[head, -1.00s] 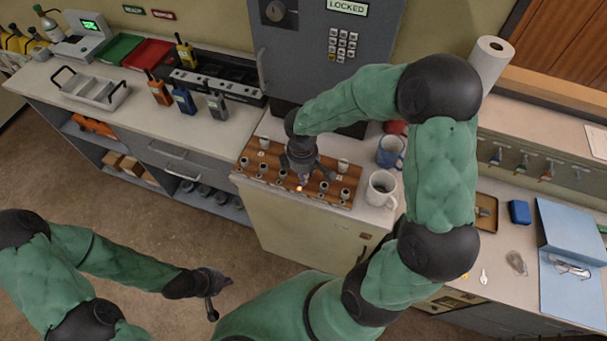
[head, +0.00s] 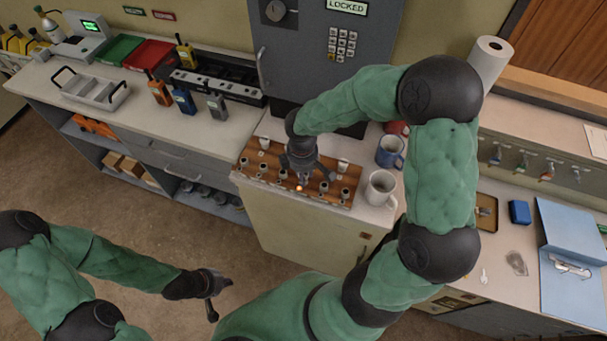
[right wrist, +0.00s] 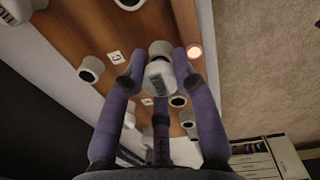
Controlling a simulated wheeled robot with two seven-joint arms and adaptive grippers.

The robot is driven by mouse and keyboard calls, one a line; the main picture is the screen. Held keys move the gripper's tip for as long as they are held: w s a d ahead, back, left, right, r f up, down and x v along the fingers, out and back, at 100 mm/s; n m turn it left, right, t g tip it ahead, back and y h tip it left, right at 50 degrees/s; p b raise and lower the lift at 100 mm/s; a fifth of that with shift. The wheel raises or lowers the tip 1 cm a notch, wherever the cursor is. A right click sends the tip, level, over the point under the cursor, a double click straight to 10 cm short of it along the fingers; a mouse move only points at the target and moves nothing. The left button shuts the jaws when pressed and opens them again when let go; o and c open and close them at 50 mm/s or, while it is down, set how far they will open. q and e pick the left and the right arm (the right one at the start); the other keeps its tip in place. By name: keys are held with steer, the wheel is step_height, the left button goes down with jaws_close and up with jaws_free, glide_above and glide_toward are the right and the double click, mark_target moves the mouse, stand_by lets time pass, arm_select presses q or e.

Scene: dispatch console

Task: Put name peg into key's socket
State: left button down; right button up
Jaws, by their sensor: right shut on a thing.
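The wooden peg board (head: 257,160) stands on the counter in the middle of the head view, with several pale round pegs or sockets with dark openings. My right gripper (head: 303,180) is over its middle. In the right wrist view my right gripper (right wrist: 158,82) is shut on a white peg (right wrist: 158,74) with dark lettering, too small to read. The peg is above the board (right wrist: 125,30); its lower end is hidden. A small orange light (right wrist: 195,51) glows on the board's edge beside it. My left gripper (head: 216,297) is empty and looks open, over the floor.
Two mugs, one white (head: 380,188) and one blue (head: 390,150), stand close right of the board. A grey locked cabinet (head: 310,60) rises behind it. A small pale key (head: 483,276) lies on the right counter. Radios (head: 183,101) stand on the left counter.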

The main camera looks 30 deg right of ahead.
mark_target(305, 187)
steer(key=shift+s+a+f+b, duration=0.2)
steer(key=shift+s+f, duration=0.2)
steer(key=shift+f, duration=0.25)
steer(key=shift+s+a+f+b, duration=0.1)
steer(key=shift+s+f+b, duration=0.1)
steer(key=shift+s+f, duration=0.35)
steer(key=shift+w+f, duration=0.1)
steer(key=shift+f, duration=0.15)
steer(key=shift+c, duration=0.5)
steer(key=shift+s+f+b, duration=0.2)
steer(key=shift+b, duration=0.15)
jaws_close()
steer(key=o, duration=0.9)
jaws_free()
steer(key=shift+w, duration=0.1)
steer(key=shift+o, duration=0.9)
steer(key=shift+w+d+f, duration=0.1)
steer(key=shift+w+f, duration=0.2)
steer(key=shift+w, duration=0.5)
steer(key=shift+r, duration=0.1)
steer(key=shift+s+r, duration=0.1)
steer(key=shift+r, duration=0.1)
steer(key=shift+c, duration=0.3)
